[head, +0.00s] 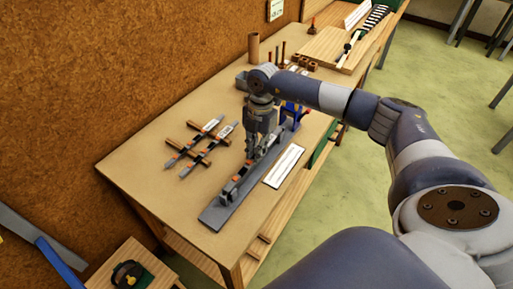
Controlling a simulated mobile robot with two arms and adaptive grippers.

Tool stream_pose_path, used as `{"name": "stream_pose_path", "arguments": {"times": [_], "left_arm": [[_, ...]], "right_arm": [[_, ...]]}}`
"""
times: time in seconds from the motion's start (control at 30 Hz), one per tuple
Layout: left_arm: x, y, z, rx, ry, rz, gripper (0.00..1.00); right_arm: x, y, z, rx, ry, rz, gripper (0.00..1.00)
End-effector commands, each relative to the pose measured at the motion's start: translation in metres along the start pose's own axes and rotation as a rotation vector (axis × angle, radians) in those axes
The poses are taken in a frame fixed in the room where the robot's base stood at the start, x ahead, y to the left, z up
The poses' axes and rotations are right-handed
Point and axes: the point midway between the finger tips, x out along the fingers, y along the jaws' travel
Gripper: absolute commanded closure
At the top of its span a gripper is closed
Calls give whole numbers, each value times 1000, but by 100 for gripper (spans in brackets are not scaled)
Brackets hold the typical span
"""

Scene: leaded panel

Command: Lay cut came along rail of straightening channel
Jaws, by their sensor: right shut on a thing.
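The straightening channel (216,213) is a long grey bar lying on the workbench, running from the near edge back to the right. Small dark blocks with orange parts (232,183) stand along its rail. My right gripper (251,157) points down over the middle of the channel, shut on a thin piece that I take for the cut came. The fingers and the blocks hide most of that piece. I cannot tell whether it touches the rail. My left gripper is not in view.
A blue tool (292,108) stands behind. A wooden board (328,47) is at the far end. The near left bench top is clear.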

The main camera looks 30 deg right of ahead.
Motion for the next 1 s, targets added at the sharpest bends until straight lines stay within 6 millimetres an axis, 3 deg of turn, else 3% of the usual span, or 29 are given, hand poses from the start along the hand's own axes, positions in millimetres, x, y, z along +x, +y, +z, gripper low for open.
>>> {"name": "stream_pose_path", "arguments": {"times": [0.73, 0.77, 0.87, 1.0], "left_arm": [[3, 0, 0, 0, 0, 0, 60], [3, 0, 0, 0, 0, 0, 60], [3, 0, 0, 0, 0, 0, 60], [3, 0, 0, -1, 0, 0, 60]], "right_arm": [[5, 0, 1, 0, 0, 2, 100], [5, 0, 1, 0, 0, 2, 85], [5, 0, 1, 0, 0, 2, 63], [5, 0, 1, 0, 0, 1, 63]]}}
